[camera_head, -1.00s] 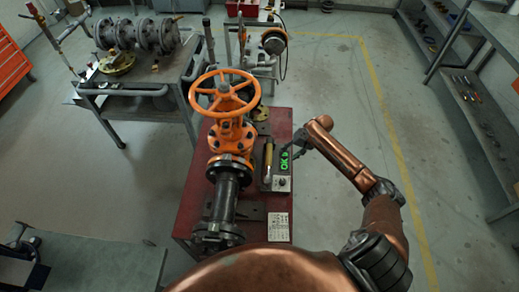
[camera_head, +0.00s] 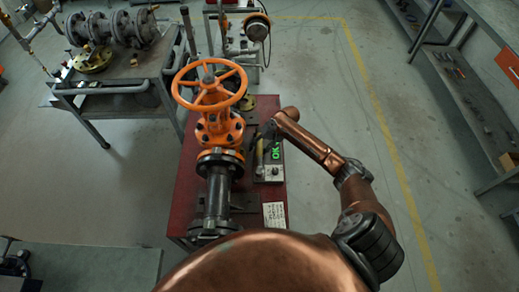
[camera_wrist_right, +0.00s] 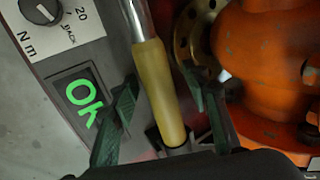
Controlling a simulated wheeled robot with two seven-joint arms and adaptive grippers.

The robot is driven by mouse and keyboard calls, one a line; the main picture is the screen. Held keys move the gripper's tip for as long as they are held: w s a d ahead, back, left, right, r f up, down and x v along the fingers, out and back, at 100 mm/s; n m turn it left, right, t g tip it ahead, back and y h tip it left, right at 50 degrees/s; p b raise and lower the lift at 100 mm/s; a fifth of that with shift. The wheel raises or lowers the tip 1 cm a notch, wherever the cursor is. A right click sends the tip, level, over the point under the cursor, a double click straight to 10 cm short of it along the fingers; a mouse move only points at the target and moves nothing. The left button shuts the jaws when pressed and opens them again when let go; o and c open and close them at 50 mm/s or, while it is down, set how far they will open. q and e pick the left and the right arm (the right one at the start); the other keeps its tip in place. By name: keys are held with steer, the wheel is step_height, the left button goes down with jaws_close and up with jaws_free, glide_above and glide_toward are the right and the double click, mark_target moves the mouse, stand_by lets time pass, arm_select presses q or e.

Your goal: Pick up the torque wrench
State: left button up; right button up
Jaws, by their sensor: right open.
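The torque wrench (camera_head: 260,160), with a yellowish handle and metal shaft, rests on a dark tester unit with a green OK display (camera_head: 276,153) on the red bench. The wrist view shows its handle (camera_wrist_right: 163,95) close up, running between the two dark green fingers of my right gripper (camera_wrist_right: 160,82). The fingers are apart, with a gap on each side of the handle. In the head view my right gripper (camera_head: 267,132) is at the handle's far end, and my arm partly hides it. My left gripper is not in view.
The orange gate valve (camera_head: 213,125) with its handwheel (camera_head: 210,85) stands just left of the wrench. A white label (camera_head: 274,215) lies at the bench's front right.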

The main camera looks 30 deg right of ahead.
steer(key=shift+s+d+r, duration=0.1)
steer(key=shift+c, duration=0.3)
jaws_close()
stand_by(0.4)
steer(key=shift+r, duration=0.1)
